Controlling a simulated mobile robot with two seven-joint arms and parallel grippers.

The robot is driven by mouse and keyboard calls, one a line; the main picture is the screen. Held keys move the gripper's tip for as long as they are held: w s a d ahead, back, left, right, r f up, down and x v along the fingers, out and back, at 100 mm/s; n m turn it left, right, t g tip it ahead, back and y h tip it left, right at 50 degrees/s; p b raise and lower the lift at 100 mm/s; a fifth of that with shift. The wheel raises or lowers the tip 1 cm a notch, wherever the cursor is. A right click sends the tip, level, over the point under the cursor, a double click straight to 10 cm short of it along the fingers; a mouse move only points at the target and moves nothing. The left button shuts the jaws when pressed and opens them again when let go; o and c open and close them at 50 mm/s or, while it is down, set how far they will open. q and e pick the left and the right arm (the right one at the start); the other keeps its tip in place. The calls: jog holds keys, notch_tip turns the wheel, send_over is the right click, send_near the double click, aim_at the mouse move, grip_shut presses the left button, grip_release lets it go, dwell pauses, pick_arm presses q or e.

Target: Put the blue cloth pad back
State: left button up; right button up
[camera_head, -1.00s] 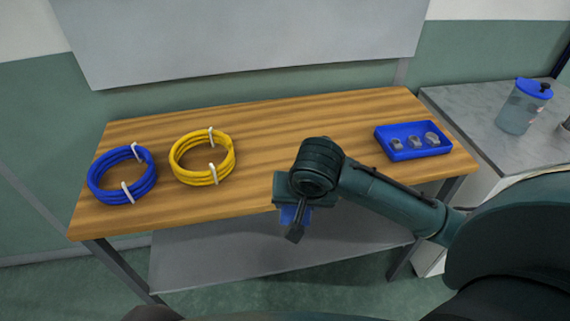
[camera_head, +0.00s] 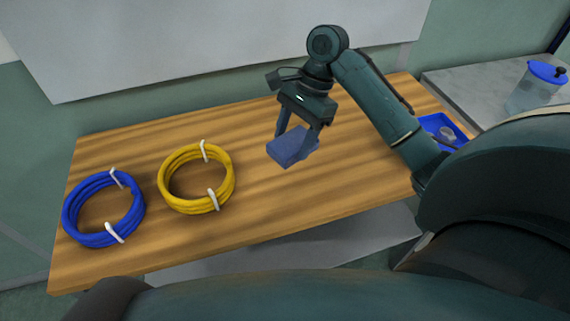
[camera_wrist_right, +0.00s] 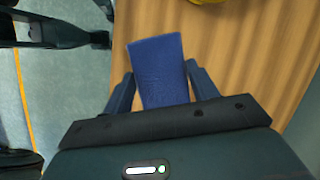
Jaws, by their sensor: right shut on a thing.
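The blue cloth pad (camera_head: 291,147) is held between the fingers of my right gripper (camera_head: 297,136), over the middle of the wooden table (camera_head: 250,215). In the right wrist view the blue cloth pad (camera_wrist_right: 160,72) sticks out between the two fingers of my right gripper (camera_wrist_right: 160,90), which is shut on it. The head view does not clearly show whether the pad's underside touches the tabletop. My left gripper is not in view.
A yellow coil (camera_head: 197,178) and a blue coil (camera_head: 104,208) lie on the left part of the table. A blue tray (camera_head: 444,130) at the right is partly hidden by my right arm. A lidded container (camera_head: 536,88) stands on the grey side counter.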

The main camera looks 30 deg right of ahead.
aim_at(295, 152)
jog(key=f, duration=0.4)
jog(key=shift+s+b, duration=0.3)
jog(key=shift+s, duration=0.05)
notch_tip(295, 152, down, 5)
jog(key=shift+w+f, duration=0.1)
jog(key=shift+f, duration=0.05)
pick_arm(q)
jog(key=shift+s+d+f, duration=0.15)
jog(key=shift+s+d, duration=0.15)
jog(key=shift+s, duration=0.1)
pick_arm(e)
jog(key=o, duration=0.9)
jog(key=shift+f, duration=0.1)
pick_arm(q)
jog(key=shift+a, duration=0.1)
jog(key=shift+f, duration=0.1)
pick_arm(e)
jog(key=p+v, duration=0.1)
jog(key=v, duration=1.1)
jog(key=shift+a, duration=0.1)
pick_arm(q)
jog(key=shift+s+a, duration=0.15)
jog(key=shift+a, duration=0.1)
